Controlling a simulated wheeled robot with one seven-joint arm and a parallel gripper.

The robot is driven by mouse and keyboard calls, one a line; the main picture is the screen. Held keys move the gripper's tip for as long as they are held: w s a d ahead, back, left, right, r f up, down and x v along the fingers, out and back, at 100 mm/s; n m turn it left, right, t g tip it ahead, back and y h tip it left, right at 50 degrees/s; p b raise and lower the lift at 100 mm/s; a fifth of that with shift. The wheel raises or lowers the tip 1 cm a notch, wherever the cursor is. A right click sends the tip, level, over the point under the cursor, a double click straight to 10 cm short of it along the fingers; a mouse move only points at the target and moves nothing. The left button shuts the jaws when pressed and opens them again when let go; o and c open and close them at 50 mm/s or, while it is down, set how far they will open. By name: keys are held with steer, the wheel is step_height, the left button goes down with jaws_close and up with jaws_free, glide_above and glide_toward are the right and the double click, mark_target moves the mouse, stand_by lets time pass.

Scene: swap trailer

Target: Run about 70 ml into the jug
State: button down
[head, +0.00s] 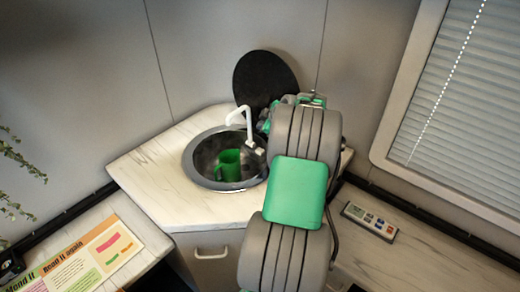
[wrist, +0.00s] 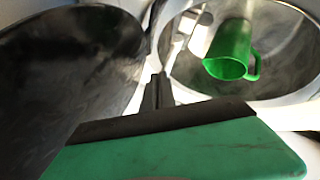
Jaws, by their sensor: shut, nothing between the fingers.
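The green jug (head: 228,165) stands upright in the round metal sink (head: 205,183), under the white tap (head: 236,117). I cannot see what is inside the jug. In the wrist view the jug (wrist: 231,50) shows in the sink basin (wrist: 300,45) with its handle to the right. My gripper (wrist: 158,88) is shut and empty beside the sink, close to a white part of the tap (wrist: 175,45). I cannot tell whether its fingertips touch the tap.
A round black lid (head: 262,78) stands raised behind the sink and fills the left of the wrist view. The pale counter (head: 150,165) left of the sink is clear. A remote control (head: 370,221) lies on the right bench, a printed poster (head: 85,255) on the left one.

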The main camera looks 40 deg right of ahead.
steer(key=shift+f, duration=0.1)
steer(key=b, duration=0.3)
glide_above(261, 152)
step_height(261, 152, down, 8)
steer(key=shift+d+r, duration=0.1)
steer(key=shift+d, duration=0.05)
steer(key=shift+f+b, duration=0.3)
steer(key=shift+f, duration=0.1)
stand_by(1.6)
steer(key=shift+f+b, duration=0.5)
steer(key=shift+b, duration=0.3)
steer(key=shift+f+b, duration=0.5)
steer(key=shift+b, duration=0.1)
stand_by(1.6)
steer(key=shift+r, duration=0.1)
stand_by(1.4)
steer(key=shift+r, duration=0.9)
